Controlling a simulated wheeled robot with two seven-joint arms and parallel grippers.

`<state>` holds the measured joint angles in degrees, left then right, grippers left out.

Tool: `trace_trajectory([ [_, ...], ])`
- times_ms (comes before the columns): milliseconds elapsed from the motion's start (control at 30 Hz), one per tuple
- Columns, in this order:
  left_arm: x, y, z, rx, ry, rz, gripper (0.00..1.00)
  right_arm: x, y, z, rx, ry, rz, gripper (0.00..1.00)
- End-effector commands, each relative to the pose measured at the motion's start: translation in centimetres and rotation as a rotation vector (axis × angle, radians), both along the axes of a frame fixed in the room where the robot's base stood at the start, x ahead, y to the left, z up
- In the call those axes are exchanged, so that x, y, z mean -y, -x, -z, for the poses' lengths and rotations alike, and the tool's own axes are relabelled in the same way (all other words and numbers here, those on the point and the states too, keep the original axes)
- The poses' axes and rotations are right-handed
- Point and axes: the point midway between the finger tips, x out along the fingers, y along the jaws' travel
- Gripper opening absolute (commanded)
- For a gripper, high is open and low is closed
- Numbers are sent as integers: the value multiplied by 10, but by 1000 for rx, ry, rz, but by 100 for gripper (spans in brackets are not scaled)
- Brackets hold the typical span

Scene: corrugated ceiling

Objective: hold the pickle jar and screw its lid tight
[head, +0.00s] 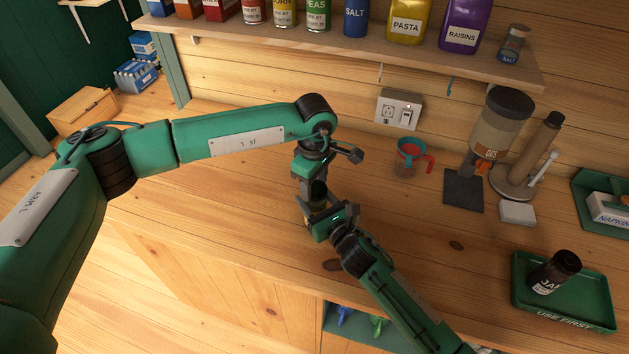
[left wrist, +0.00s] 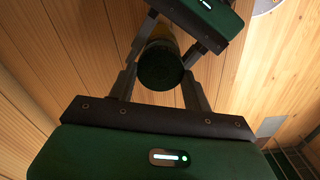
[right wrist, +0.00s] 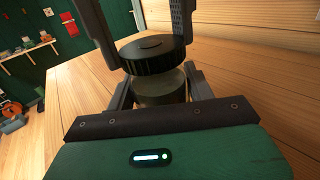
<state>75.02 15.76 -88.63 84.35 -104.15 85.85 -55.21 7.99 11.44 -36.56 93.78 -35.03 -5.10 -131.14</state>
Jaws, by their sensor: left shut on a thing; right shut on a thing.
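The pickle jar's dark, ridged lid (right wrist: 150,62) shows in the right wrist view, above the jar's greyish body (right wrist: 163,90). My left gripper (head: 315,186) points down from above and is shut on the lid, which shows as a dark disc in the left wrist view (left wrist: 160,68). My right gripper (head: 318,212) comes in from the front and is shut on the jar's body, lower down. The lid lies over the jar's top; whether it is fully seated I cannot tell. In the head view both grippers hide most of the jar.
A red and teal measuring cup (head: 409,158), a dispenser (head: 500,118) and a green tray (head: 563,318) with a dark-lidded jar (head: 553,272) stand to the right. A shelf (head: 350,47) of cans and packets runs along the wall. The counter around the grippers is clear.

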Motion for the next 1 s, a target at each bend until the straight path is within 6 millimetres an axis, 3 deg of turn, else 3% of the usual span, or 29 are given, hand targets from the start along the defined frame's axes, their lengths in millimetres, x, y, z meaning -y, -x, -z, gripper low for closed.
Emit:
trace_trajectory([
  [1000, 4, -1, 1, 2, -1, 1663, 29, 0, 0, 1, -2, 1, 1, 0],
])
